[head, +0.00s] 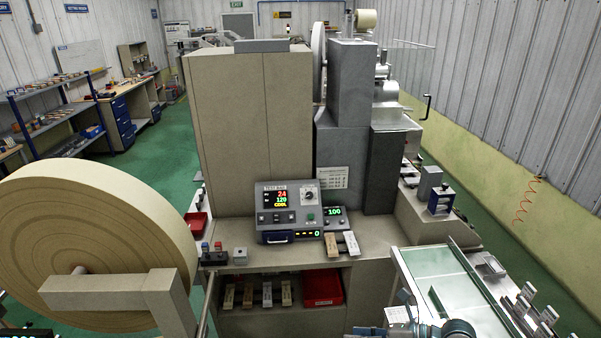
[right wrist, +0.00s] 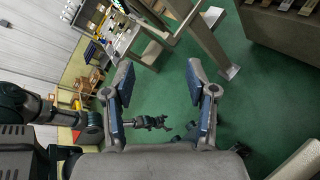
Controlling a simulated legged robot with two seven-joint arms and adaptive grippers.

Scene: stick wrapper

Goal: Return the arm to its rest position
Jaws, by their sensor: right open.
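My right gripper (right wrist: 161,68) is open in the right wrist view. In the head view, blue-grey parts of my right arm show at the bottom edge, right of centre, in front of the glass-topped table (head: 437,262). The fingers cannot be made out there.
A machine cabinet (head: 240,130) with a control panel (head: 290,208) stands at centre. A large cream roll (head: 75,215) is at left. Below the panel, a shelf holds several blocks and a red bin (head: 323,287). Open green floor (right wrist: 160,95) lies below my right gripper.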

